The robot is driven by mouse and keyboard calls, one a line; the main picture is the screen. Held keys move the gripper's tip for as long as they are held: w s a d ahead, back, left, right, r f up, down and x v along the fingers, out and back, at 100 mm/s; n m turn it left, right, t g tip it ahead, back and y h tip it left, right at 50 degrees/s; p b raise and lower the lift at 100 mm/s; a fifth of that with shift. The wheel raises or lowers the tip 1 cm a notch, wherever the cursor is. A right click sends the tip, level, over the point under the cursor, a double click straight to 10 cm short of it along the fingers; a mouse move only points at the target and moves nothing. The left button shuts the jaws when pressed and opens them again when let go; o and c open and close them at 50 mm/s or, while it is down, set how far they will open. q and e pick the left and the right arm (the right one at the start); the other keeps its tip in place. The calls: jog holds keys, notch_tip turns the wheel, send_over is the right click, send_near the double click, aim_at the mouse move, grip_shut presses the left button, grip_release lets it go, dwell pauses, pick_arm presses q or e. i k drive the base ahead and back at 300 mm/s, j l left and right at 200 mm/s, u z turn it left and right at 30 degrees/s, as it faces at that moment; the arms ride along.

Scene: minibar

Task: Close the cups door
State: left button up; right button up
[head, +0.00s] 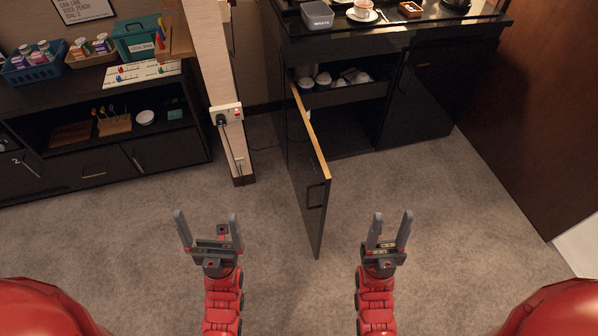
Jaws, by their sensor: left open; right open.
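The cups door (311,185) is a black cabinet door with a light wood top edge. It stands wide open, swung out from the black minibar cabinet (335,42) toward me. A dark handle (317,194) sits near its free end. Behind it, white cups (323,79) show on a shelf inside the cabinet. My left gripper (207,220) is open and empty, to the left of the door's free end. My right gripper (392,222) is open and empty, to the right of it. Neither touches the door.
A pillar (213,65) with a socket and cord stands left of the cabinet. A low black shelf unit (100,175) with baskets on top is at the left. A brown wood panel (540,110) is at the right. The carpet (440,200) around the door is clear.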

aim_at(311, 178)
jog(key=i+j+z, duration=0.3)
jog(key=j, duration=0.45)
jog(key=i+j+z, duration=0.2)
jog(key=i+j, duration=0.1)
jog(key=j, duration=0.1)
